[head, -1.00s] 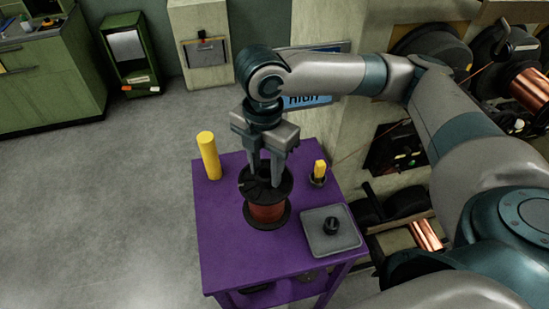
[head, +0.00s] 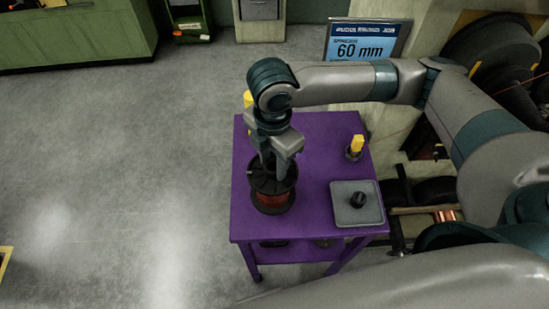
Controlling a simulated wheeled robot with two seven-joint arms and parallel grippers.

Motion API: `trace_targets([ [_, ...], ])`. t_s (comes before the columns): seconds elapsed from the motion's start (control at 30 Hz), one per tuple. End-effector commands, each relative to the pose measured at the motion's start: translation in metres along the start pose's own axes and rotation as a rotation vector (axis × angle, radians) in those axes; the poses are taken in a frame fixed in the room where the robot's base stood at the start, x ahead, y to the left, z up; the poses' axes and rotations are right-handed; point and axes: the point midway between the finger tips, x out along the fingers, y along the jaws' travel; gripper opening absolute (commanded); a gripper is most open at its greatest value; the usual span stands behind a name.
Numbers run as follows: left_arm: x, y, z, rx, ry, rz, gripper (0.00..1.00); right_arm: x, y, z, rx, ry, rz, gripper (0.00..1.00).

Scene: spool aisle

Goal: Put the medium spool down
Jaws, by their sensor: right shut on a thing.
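The medium spool (head: 272,198) has black flanges and reddish copper wire. It stands upright at the left part of the purple table (head: 310,225), near the left edge. I cannot tell whether its lower flange touches the tabletop. My right gripper (head: 270,172) comes down from above and is shut on the spool's top; the fingers partly hide the upper flange. My left gripper is not in view.
A grey square tray (head: 342,213) with a black knob (head: 358,200) lies right of the spool. A small yellow-topped item (head: 356,146) stands behind it. A yellow cylinder (head: 248,98) is mostly hidden behind my arm. A screen (head: 362,48) reads 60 mm.

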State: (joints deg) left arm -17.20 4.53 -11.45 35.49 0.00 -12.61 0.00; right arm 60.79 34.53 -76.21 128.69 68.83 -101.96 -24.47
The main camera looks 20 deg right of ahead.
Motion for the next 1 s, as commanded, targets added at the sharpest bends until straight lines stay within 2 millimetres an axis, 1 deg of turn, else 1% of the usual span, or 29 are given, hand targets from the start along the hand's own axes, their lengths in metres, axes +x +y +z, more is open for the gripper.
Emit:
trace_targets([
  [0.07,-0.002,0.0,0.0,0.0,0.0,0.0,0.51,0.0,0.001,0.0,0.001,0.001,0.002,0.0],
  [0.17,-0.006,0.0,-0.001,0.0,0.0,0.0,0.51,0.005,0.0,0.0,0.001,0.0,-0.001,0.0],
  [0.4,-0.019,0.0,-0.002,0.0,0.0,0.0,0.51,0.029,0.0,0.0,0.001,0.002,0.001,0.0],
  [0.5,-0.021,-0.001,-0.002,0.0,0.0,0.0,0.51,0.036,0.001,0.0,-0.001,0.001,0.002,0.0],
  [0.87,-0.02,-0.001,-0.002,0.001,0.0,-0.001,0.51,0.039,0.001,0.0,-0.001,0.001,0.004,0.0],
  [0.9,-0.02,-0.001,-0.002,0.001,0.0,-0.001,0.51,0.04,0.0,0.0,-0.001,0.0,0.001,0.42],
  [0.93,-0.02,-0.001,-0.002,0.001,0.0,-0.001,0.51,0.04,0.0,0.0,-0.001,0.0,0.001,0.5],
  [0.97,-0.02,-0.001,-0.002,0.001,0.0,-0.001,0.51,0.04,0.0,0.0,-0.001,0.0,0.001,0.54],
  [1.0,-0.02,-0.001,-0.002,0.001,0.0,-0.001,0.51,0.04,0.0,0.0,-0.001,0.0,0.0,0.54],
])
